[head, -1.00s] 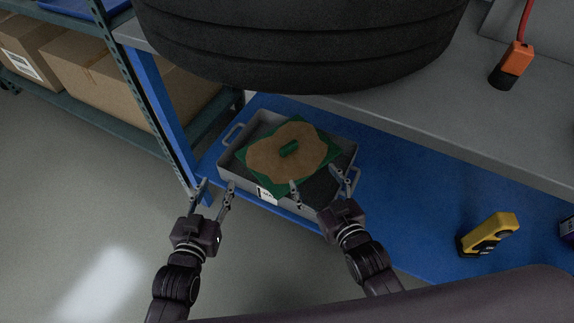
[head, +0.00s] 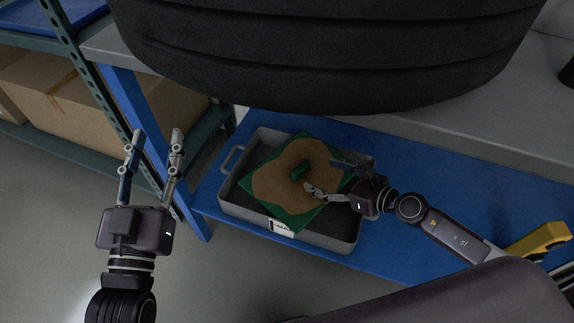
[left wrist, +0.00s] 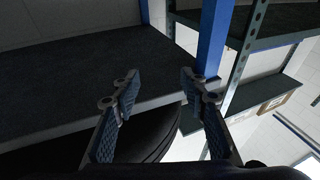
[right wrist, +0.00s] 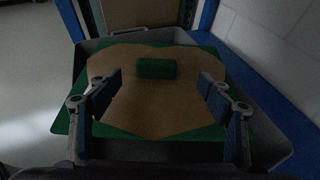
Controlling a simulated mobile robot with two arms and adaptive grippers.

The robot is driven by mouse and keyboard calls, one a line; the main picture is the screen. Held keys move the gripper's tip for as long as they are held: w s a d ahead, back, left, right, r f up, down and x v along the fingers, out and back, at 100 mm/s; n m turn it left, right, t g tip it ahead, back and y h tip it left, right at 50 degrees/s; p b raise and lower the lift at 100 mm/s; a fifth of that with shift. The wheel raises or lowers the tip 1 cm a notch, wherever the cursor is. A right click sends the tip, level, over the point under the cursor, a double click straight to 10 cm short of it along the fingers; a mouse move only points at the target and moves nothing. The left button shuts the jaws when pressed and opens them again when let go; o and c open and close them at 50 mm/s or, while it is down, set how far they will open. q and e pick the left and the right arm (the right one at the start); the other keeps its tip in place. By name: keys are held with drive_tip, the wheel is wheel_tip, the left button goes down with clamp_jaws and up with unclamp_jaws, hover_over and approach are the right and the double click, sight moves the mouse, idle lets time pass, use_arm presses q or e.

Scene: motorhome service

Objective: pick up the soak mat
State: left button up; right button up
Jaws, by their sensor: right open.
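The soak mat (head: 278,187) is a green sheet with a large brown patch and a small green block-like grip (head: 301,170) near its middle. It lies in a grey tray (head: 237,208) with side handles and a white label. My right gripper (head: 322,178) is open over the right part of the mat, its fingers pointing toward the green grip. In the right wrist view the grip (right wrist: 156,68) lies ahead between the open fingers, apart from them. My left gripper (head: 156,140) is open and empty, raised left of the tray.
The tray sits on a blue lower shelf (head: 420,215). A large black tyre (head: 330,60) overhangs from the grey bench top above. A blue post (head: 150,130) stands to the left, with boxes (head: 75,95) on a rack behind. A yellow tool (head: 538,242) lies at the right.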

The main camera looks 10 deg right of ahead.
sight(304, 171)
drive_tip(key=shift+w+a+f, duration=0.3)
drive_tip(key=shift+w, duration=0.25)
drive_tip(key=x, duration=0.3)
drive_tip(key=b+x, duration=0.1)
drive_tip(key=x, duration=0.1)
drive_tip(key=shift+s+a+f, duration=0.2)
drive_tip(key=shift+a+f, duration=0.1)
drive_tip(key=shift+w+a+f, duration=0.1)
drive_tip(key=shift+w+a, duration=0.1)
drive_tip(key=shift+w, duration=0.05)
use_arm(q)
wheel_tip(304, 171, up, 6)
drive_tip(key=s+t+h, duration=0.1)
drive_tip(key=s+t, duration=0.1)
drive_tip(key=t, duration=0.1)
drive_tip(key=shift+s+d, duration=0.2)
use_arm(e)
drive_tip(key=c, duration=1.4)
use_arm(q)
drive_tip(key=shift+f, duration=0.1)
